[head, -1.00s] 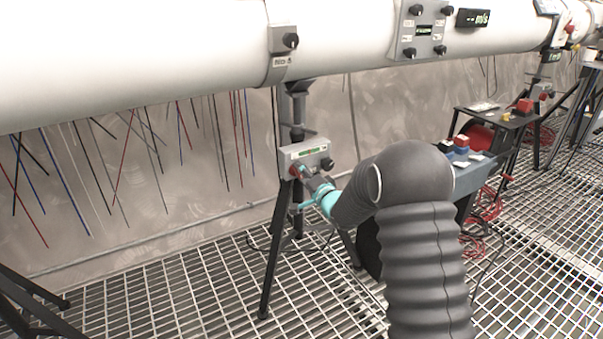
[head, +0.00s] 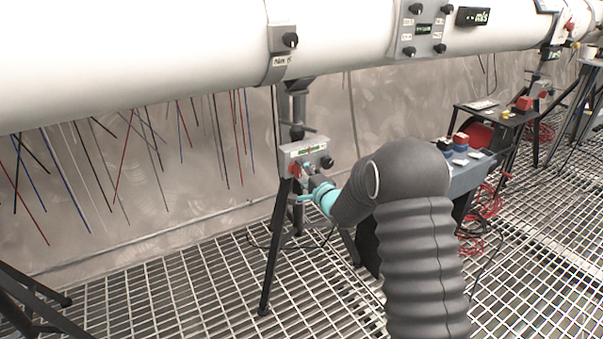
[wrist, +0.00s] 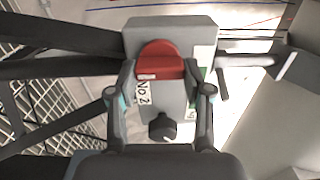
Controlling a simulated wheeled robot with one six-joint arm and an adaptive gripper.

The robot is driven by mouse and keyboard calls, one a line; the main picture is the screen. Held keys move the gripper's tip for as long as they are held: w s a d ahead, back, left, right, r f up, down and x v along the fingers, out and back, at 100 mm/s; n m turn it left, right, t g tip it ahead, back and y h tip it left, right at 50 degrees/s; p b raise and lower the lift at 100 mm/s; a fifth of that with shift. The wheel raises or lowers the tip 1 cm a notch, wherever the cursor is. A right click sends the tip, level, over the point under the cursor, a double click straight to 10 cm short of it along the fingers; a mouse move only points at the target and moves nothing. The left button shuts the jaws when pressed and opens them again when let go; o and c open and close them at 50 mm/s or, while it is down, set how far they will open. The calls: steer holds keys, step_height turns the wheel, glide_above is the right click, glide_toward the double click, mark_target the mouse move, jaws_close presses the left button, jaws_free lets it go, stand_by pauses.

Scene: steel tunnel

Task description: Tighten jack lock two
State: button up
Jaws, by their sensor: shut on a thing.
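The jack's grey control box (head: 303,152) sits on the black tripod post under the white pipe. It has a red knob (head: 295,170) on its left side and a black knob (head: 327,163) on its right. In the wrist view the box (wrist: 190,30) carries a "No 2" label (wrist: 146,91), with the red knob (wrist: 160,60) above it and the black knob (wrist: 162,127) below. My gripper (wrist: 158,75) is shut on the red knob, one finger on each side. In the head view my gripper (head: 308,182) shows at the box, its contact partly hidden.
The white pipe (head: 140,60) runs across above. Black tripod legs (head: 272,260) stand on the grated floor (head: 170,290). A blue-grey cart (head: 470,175) and red cables (head: 482,215) are right of my arm. Thin coloured rods lean on the wall at left.

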steer(key=o, duration=1.2)
steer(key=shift+c, duration=0.2)
steer(key=v, duration=1.2)
